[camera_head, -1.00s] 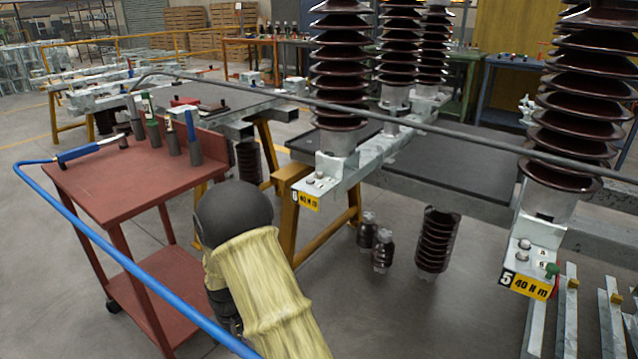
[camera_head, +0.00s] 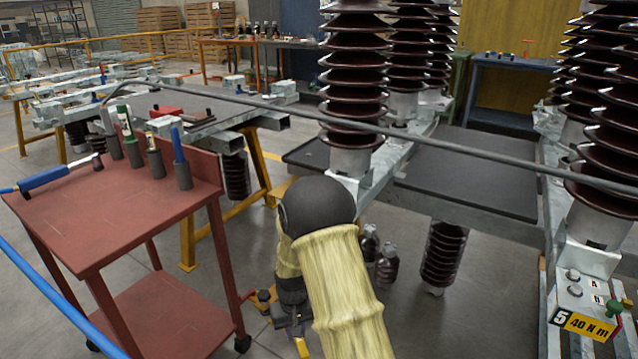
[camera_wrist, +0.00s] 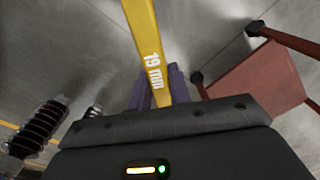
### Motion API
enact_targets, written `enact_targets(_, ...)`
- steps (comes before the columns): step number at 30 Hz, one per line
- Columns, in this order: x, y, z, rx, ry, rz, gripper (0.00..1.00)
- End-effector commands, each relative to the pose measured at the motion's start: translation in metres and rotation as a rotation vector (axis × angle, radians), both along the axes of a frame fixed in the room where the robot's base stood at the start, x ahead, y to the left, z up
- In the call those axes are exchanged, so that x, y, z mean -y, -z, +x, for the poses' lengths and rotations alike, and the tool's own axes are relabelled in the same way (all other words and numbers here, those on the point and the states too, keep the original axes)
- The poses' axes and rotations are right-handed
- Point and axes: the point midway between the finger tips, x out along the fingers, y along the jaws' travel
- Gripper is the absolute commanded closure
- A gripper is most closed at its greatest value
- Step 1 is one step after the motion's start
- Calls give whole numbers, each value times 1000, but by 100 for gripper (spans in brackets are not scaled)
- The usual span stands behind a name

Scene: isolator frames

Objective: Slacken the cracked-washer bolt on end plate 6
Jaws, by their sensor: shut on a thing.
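My gripper (camera_wrist: 160,88) is shut on a yellow spanner (camera_wrist: 145,38) marked "19 mm", which runs up out of the wrist view. In the head view my sleeved arm hangs in front of the near end of the middle frame, and end plate 6 with its bolts and label is hidden behind it. The insulator stack (camera_head: 352,90) above that end still shows. I cannot see the cracked washer or the spanner's far end. The wrist view shows mostly floor, with no bolt near the spanner.
A red trolley (camera_head: 110,215) with tools in holders and a blue-handled tool (camera_head: 45,180) stands at left. End plate 5 (camera_head: 585,322), labelled 40 N m, is at lower right. Brown insulators (camera_head: 440,255) hang below the frame. A grey cable or bar (camera_head: 450,143) crosses the view.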

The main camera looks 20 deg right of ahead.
Motion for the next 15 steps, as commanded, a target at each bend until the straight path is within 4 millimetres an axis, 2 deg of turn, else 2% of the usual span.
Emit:
enact_targets(11, 5, 0, 0, 1, 11, 0, 100)
enact_targets(15, 5, -8, 0, 1, 11, 0, 100)
